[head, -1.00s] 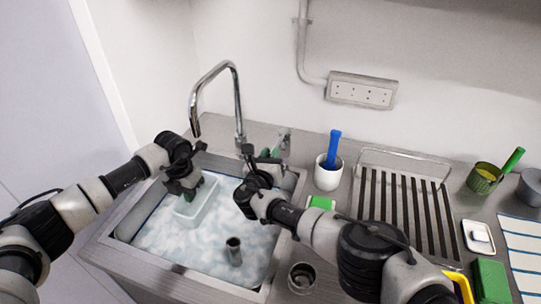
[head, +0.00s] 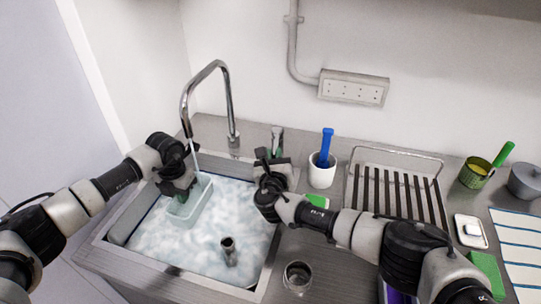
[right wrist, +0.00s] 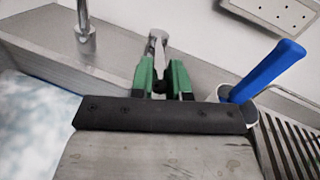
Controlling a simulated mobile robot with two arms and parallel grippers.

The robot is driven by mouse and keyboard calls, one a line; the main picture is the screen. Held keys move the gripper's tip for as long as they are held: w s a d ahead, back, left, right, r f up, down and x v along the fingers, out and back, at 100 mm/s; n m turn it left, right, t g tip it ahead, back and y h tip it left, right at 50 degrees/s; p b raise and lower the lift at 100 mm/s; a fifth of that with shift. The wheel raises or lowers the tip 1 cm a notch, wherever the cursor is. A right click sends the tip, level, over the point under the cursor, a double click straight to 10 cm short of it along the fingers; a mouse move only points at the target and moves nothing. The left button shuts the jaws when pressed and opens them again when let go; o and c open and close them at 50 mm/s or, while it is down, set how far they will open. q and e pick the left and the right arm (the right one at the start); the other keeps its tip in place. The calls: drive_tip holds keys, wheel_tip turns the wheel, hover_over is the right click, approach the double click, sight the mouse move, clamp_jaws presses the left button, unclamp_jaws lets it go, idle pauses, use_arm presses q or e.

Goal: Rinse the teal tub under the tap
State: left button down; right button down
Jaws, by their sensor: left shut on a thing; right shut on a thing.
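The pale teal tub (head: 190,211) is at the left side of the sink (head: 137,265), over the suds, under the spout of the chrome tap (head: 231,105). A thin stream of water (head: 196,158) falls from the spout toward the tub; the tub's inside is partly hidden by the gripper. My right gripper (head: 274,153) is behind the sink's right corner, shut on the tap lever (head: 277,132). The right wrist view shows its green fingers (right wrist: 160,80) around the metal lever (right wrist: 157,40).
A metal cup (head: 229,252) stands in the suds. A glass jar (head: 298,277) is on the counter right of the sink. A white pot (head: 322,175) with a blue-handled tool (head: 326,146) stands near my right gripper. A drying rack (head: 398,200) lies farther right.

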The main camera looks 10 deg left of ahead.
drive_tip(key=shift+f, duration=0.1)
drive_tip(key=c, duration=1.1)
unclamp_jaws()
drive_tip(key=shift+s, duration=0.1)
drive_tip(key=s+d, duration=0.1)
drive_tip(key=s, duration=1)
drive_tip(key=shift+s+d, duration=0.15)
drive_tip(key=shift+s, duration=0.25)
